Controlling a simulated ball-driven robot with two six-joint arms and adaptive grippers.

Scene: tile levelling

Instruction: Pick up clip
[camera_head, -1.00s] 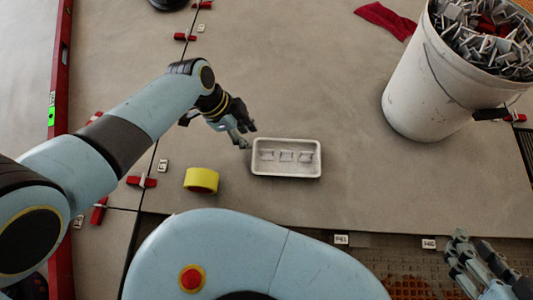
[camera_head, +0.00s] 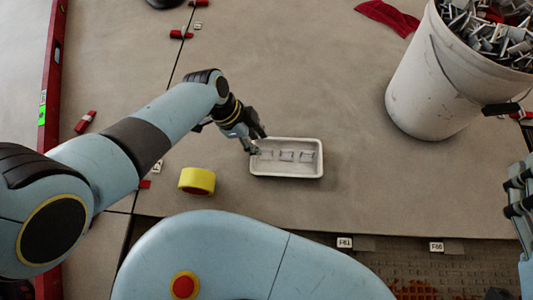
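Several small pale clips (camera_head: 287,156) lie in a row in a white tray (camera_head: 287,174) on the grey tile. My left gripper (camera_head: 256,143) is over the tray's left end, close to the leftmost clip (camera_head: 266,155). Its fingers look parted, with no clip seen between them; whether they touch the clip cannot be told. My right gripper (camera_head: 517,190) is at the right edge, partly cut off, away from the tray; its fingers look apart and empty.
A yellow tape roll (camera_head: 197,181) sits left of the tray. A white bucket (camera_head: 425,90) full of clips stands at the right, near a red cloth (camera_head: 388,17). A red level (camera_head: 50,110) lies at the left.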

